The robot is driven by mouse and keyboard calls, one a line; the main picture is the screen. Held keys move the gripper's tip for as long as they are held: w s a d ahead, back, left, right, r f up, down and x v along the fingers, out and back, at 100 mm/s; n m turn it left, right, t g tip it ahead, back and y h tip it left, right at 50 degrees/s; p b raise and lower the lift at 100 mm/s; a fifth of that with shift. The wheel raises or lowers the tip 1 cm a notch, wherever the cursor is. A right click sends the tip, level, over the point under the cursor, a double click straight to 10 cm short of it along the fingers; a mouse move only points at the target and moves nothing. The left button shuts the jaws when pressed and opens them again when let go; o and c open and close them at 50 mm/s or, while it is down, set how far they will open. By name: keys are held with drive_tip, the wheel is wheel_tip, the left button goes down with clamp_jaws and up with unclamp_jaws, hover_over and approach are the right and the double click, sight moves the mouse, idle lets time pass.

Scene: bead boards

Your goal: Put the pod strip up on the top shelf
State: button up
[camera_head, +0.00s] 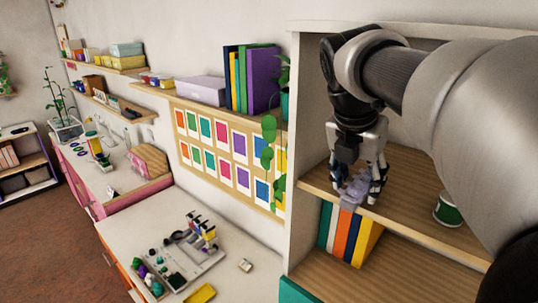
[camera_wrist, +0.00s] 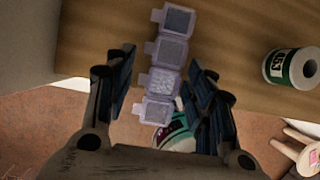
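The pod strip (camera_wrist: 162,82) is a pale purple, see-through row of several square pods. In the wrist view it lies over the front edge of the wooden shelf (camera_wrist: 235,30), its far pods over the board and its near end past the edge. In the head view the strip (camera_head: 354,188) shows between my fingertips at the shelf's (camera_head: 410,190) front left. My gripper (camera_wrist: 163,75) has its fingers on both sides of the strip, with narrow gaps visible. It looks open. I cannot tell whether the strip rests fully on the board.
A green and white can (camera_head: 447,209) stands on the same shelf to the right. Upright books (camera_head: 345,235) fill part of the level below. The cabinet's left side panel (camera_head: 305,130) is close to my gripper. Bare board lies behind and between strip and can.

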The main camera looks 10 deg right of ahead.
drive_tip(key=shift+o, duration=0.2)
drive_tip(key=shift+r, duration=0.3)
drive_tip(key=v, duration=0.6)
drive_tip(key=shift+a+r+p, duration=0.1)
drive_tip(key=shift+r+p, duration=0.1)
drive_tip(key=shift+p, duration=0.15)
drive_tip(key=shift+s+a+r, duration=0.1)
drive_tip(key=shift+s+r, duration=0.05)
drive_tip(key=shift+r, duration=0.1)
drive_tip(key=shift+s+a+f+m, duration=0.1)
drive_tip(key=shift+s+a+m, duration=0.1)
drive_tip(key=shift+s+m, duration=0.1)
drive_tip(key=s+a+f+m+t+y, duration=0.1)
drive_tip(key=s+a+f+m, duration=0.4)
drive_tip(key=s+f+m, duration=0.3)
drive_tip(key=s+a+f+m+y, duration=0.2)
drive_tip(key=s+a+f+m, duration=0.2)
drive_tip(key=s+f+m, duration=0.5)
wheel_tip(320, 180, down, 4)
drive_tip(key=m, duration=0.8)
drive_tip(key=shift+a+r+t+y, duration=0.2)
drive_tip(key=shift+a+t+y, duration=0.1)
drive_tip(key=shift+a+t, duration=0.1)
drive_tip(key=shift+s+f, duration=0.1)
drive_tip(key=shift+s, duration=0.1)
